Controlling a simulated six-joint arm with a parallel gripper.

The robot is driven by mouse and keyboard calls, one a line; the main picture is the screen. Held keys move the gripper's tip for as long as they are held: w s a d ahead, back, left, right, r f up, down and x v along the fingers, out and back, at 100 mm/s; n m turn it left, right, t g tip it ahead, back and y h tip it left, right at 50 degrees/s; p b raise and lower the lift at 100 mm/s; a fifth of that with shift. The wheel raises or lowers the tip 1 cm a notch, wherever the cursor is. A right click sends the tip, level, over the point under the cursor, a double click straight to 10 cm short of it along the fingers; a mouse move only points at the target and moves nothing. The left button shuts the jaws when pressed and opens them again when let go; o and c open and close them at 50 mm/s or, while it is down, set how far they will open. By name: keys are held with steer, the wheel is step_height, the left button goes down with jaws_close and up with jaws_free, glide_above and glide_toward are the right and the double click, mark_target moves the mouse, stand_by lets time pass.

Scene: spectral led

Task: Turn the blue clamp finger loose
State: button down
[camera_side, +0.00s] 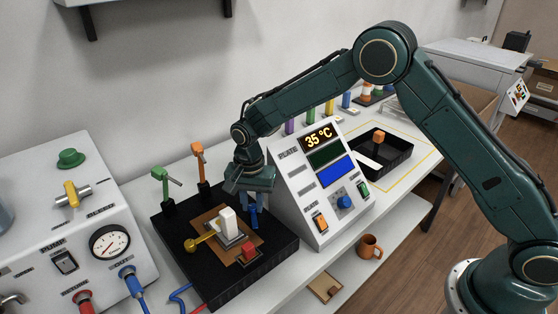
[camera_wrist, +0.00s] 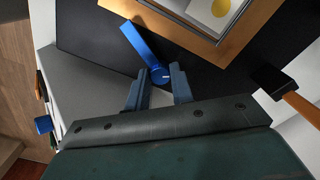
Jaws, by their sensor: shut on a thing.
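The blue clamp finger (camera_wrist: 140,42) shows in the wrist view as a flat bar running up and left from its round pivot knob (camera_wrist: 160,76). The bar lies over the black base, beside the tan plate's edge. My gripper (camera_wrist: 161,72) is shut on the knob, one finger on each side. In the side view my gripper (camera_side: 249,196) points down at the back right of the black base (camera_side: 190,262), and the blue clamp finger (camera_side: 253,217) is partly hidden beneath it.
A yellow clamp (camera_side: 200,240), a red clamp (camera_side: 249,252), a green post (camera_side: 166,185) and an orange post (camera_side: 200,168) stand around the plate. The plate control panel (camera_side: 312,200) reading 35 °C is close at right. A black tray (camera_side: 398,160) lies beyond it.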

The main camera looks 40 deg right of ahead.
mark_target(253, 206)
steer(key=shift+n, duration=0.8)
steer(key=c, duration=1.2)
jaws_free()
steer(key=shift+r, duration=0.15)
step_height(253, 206, up, 14)
steer(key=shift+f, duration=0.2)
